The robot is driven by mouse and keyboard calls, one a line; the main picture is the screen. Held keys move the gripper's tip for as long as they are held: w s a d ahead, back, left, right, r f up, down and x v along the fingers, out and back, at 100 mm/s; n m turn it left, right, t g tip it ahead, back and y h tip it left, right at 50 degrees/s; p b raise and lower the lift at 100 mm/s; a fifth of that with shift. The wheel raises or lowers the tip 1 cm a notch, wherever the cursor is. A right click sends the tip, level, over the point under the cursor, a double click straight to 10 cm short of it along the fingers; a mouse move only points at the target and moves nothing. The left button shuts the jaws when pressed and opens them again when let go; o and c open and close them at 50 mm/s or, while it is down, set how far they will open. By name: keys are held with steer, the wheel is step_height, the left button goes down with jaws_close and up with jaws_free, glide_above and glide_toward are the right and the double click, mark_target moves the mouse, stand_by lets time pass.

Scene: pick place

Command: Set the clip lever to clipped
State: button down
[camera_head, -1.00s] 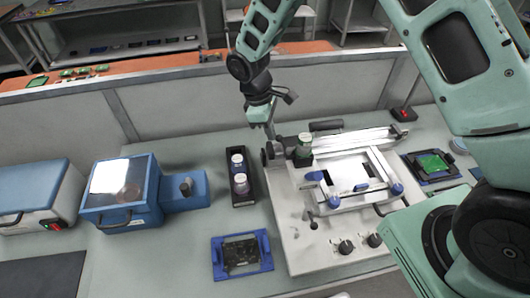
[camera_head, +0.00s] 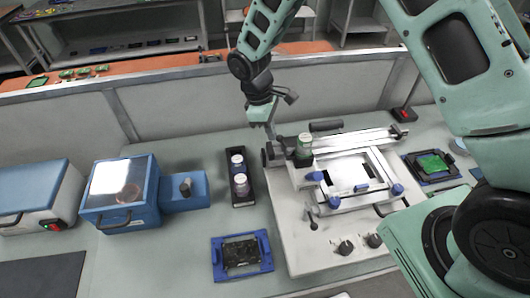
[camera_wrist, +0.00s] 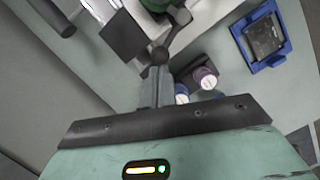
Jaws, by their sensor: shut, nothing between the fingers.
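The printer-like machine (camera_head: 300,235) stands on the bench with a white framed stencil on top. A dark lever with a round pivot (camera_wrist: 160,54) is at its back left corner; I take this to be the clip lever. It also shows, small, in the head view (camera_head: 267,156). My gripper (camera_head: 269,134) points down over that corner, its fingers shut and empty. In the wrist view the fingertips (camera_wrist: 156,76) are right at the lever's pivot; I cannot tell whether they touch. The lever's setting is not clear.
A jar with a green label (camera_head: 304,146) stands on the machine close to my gripper. A black tray (camera_head: 243,200) with two bottles is just left. A blue fixture (camera_head: 217,258) lies in front, and a blue box (camera_head: 124,212) stands further left.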

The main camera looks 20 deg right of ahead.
steer(key=shift+s, duration=0.2)
stand_by(0.5)
steer(key=shift+s+d, duration=0.15)
steer(key=shift+s, duration=0.5)
steer(key=w+a+r+b, duration=0.1)
steer(key=a+r+b, duration=0.2)
steer(key=a+r, duration=0.3)
steer(key=v, duration=0.3)
steer(key=shift+w+d+b, duration=0.2)
steer(key=shift+b, duration=0.2)
steer(key=shift+s, duration=0.1)
